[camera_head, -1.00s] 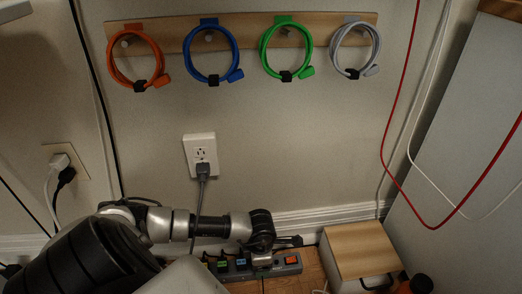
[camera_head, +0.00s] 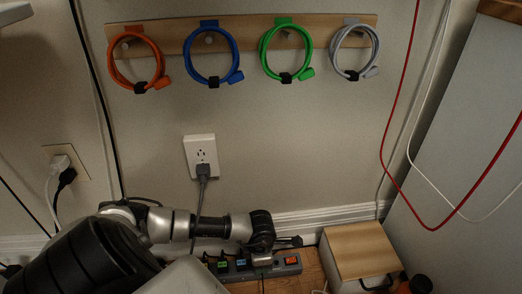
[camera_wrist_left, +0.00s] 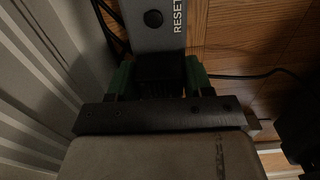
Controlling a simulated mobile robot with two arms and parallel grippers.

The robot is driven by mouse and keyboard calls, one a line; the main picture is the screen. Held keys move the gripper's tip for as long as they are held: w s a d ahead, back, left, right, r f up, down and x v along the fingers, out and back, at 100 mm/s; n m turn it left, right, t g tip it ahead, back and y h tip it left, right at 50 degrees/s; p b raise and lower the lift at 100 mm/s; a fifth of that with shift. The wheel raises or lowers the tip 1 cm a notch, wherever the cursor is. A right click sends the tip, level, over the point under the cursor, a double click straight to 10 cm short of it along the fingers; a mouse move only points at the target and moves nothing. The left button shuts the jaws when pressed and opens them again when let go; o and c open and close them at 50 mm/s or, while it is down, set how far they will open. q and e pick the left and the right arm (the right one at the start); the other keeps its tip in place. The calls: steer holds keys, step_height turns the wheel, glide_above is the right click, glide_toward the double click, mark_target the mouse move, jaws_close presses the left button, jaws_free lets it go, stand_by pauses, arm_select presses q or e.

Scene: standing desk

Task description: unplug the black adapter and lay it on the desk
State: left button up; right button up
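In the left wrist view a dark block, which looks like the black adapter (camera_wrist_left: 160,74), sits at the end of the grey power strip (camera_wrist_left: 165,40) marked RESET. The green-tipped fingers of my left gripper (camera_wrist_left: 160,82) stand on either side of it. I see no clear gap, but it is too dark to tell whether they press on it. In the head view my left gripper (camera_head: 262,260) reaches down over the right part of the strip (camera_head: 243,271), and the adapter is not clearly distinguishable there. My right gripper is not in view.
A grey plug and cord (camera_head: 203,172) hang from the wall outlet (camera_head: 200,146) behind my left arm. A wood-topped box (camera_head: 360,248) stands right of the strip, with an orange-and-black object (camera_head: 421,284) beside it. Coiled cables hang above. Some wooden surface (camera_wrist_left: 260,40) is bare.

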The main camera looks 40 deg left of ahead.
arm_select(q)
steer(key=c, duration=0.7)
steer(key=shift+r+p, duration=2.8)
steer(key=shift+r, duration=0.25)
steer(key=shift+c, duration=0.2)
